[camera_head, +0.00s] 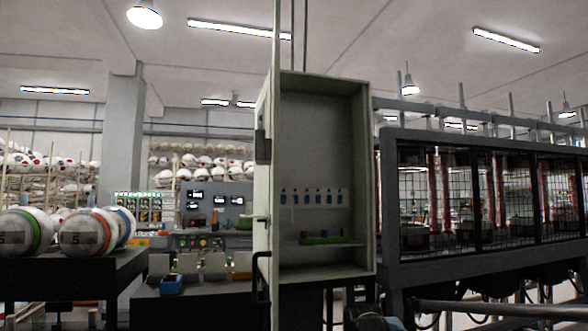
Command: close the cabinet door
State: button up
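The cabinet (362,180) is a tall, pale grey-green metal box in the middle of the head view. Its front is open, and the inside shows a row of small blue items and a shelf with a green item. The cabinet door (276,120) stands open at the left side, seen almost edge-on and reaching towards me. Dark fittings (262,146) and a dark handle (261,278) show along its left side. I cannot make out my gripper in this view, so its distance from the door does not show.
A fenced machine (470,262) with dark mesh panels stands directly right of the cabinet. A dark bench (200,308) with a blue box (171,285) is at the lower left. Balls (88,232) sit on a dark table (60,268) at the far left.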

aim_at(266, 149)
jog(key=z, duration=2.55)
jog(key=k, duration=1.55)
jog(key=u, duration=1.95)
jog(key=i, duration=0.4)
jog(key=u, duration=0.1)
